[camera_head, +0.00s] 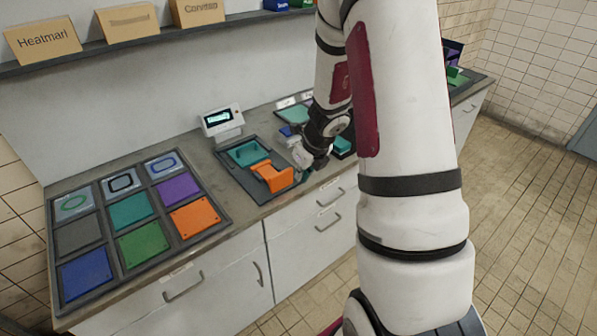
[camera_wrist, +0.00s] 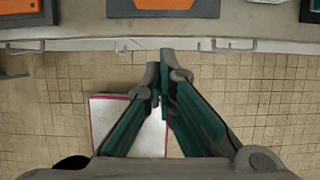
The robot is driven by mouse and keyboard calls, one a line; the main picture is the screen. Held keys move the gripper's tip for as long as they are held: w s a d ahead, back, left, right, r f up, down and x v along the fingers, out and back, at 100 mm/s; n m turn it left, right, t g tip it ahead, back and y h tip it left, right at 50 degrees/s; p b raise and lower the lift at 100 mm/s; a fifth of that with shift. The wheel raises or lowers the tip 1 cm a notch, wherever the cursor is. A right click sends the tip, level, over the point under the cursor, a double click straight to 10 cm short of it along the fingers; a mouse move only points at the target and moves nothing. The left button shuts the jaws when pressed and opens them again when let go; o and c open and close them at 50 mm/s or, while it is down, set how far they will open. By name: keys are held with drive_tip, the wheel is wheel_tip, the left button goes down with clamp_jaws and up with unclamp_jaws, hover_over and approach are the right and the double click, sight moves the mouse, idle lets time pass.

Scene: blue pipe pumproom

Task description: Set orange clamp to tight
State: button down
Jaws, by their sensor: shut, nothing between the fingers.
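The orange clamp (camera_head: 272,177) sits at the front of a dark tray on the counter, beside a teal part (camera_head: 247,154), in the head view. My gripper (camera_head: 312,172) is just to the right of the clamp in that view, apart from it as far as I can tell. In the wrist view my gripper (camera_wrist: 161,68) has its green-sided fingers together at the tips, with nothing between them. An orange surface (camera_wrist: 165,4) is cut off at the top of the wrist view; I cannot tell if it is the clamp.
A small display (camera_head: 222,121) stands behind the tray. A board of coloured tiles (camera_head: 135,225) lies to the left. Drawer handles (camera_head: 328,222) stick out from the cabinet front. Boxes stand on a shelf (camera_head: 130,42). The tiled floor (camera_wrist: 270,110) is open before the counter.

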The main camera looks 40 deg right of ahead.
drive_tip(key=shift+w+a+f+b, duration=0.1)
drive_tip(key=shift+w+f+b, duration=0.4)
drive_tip(key=shift+w+f, duration=2.85)
drive_tip(key=shift+w, duration=0.1)
